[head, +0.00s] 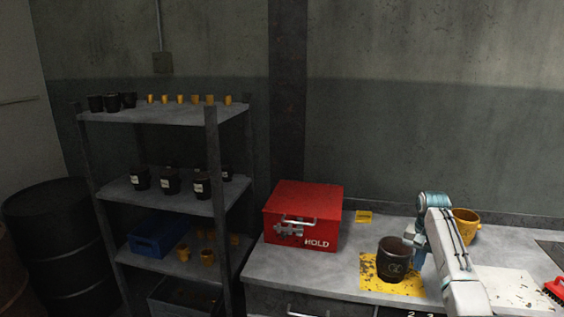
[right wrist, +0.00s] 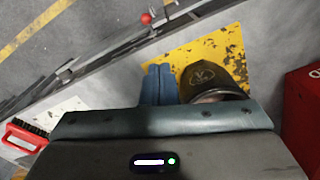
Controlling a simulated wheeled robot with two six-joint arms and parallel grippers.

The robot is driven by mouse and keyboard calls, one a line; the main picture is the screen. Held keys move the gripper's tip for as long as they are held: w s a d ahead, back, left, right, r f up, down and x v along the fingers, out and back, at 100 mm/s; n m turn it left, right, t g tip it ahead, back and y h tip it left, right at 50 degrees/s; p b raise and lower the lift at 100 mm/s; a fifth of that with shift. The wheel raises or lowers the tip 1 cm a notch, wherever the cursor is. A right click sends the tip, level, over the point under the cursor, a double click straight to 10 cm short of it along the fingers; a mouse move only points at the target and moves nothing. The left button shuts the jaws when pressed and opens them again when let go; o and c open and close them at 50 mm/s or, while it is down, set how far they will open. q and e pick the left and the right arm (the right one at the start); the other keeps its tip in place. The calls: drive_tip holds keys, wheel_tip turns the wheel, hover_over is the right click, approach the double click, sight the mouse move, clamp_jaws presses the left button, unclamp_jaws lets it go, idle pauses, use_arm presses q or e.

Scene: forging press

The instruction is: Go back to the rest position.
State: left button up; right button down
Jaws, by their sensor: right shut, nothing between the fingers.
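My right arm reaches in from the lower right of the head view, over the workbench. My right gripper (right wrist: 159,84) shows blue fingers closed together with nothing between them in the right wrist view. In the head view it is beside the dark bucket (head: 394,260), on its right, and mostly hidden by my arm. The bucket stands upright on a worn yellow patch (head: 372,277); it also shows in the right wrist view (right wrist: 212,79), close to the fingers. I cannot tell whether they touch. My left gripper is not in view.
A red HOLD box (head: 303,213) stands left on the workbench (head: 275,264). A yellow bucket (head: 466,224) is behind my arm. A red brush (head: 556,288) lies at the right. A shelf rack (head: 213,160) with cups and pots and a black drum (head: 55,235) stand at left.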

drive_tip(key=s+a+f+n+b, duration=0.1)
drive_tip(key=s+f, duration=0.6)
drive_tip(key=f, duration=0.8)
drive_tip(key=s+a+f+n+h, duration=0.1)
drive_tip(key=s+f, duration=0.6)
drive_tip(key=f, duration=0.8)
drive_tip(key=s+a+f+n+b, duration=0.1)
drive_tip(key=s+f, duration=0.6)
drive_tip(key=f, duration=0.8)
drive_tip(key=s+a+f+n, duration=0.1)
drive_tip(key=s+f, duration=0.6)
drive_tip(key=s, duration=0.3)
drive_tip(key=s+a+f+n, duration=0.1)
drive_tip(key=s+f, duration=0.7)
drive_tip(key=s, duration=0.2)
use_arm(q)
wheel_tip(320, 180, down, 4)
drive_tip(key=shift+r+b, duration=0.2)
drive_tip(key=shift+b, duration=0.6)
use_arm(e)
drive_tip(key=s+a+f, duration=0.1)
drive_tip(key=s+f, duration=0.1)
drive_tip(key=s, duration=0.7)
drive_tip(key=s+a+f+n, duration=0.1)
drive_tip(key=s+f, duration=0.1)
drive_tip(key=s, duration=0.7)
drive_tip(key=s+a+f+n+t, duration=0.1)
drive_tip(key=s+a+f, duration=0.1)
drive_tip(key=s, duration=0.8)
drive_tip(key=shift+f, duration=0.5)
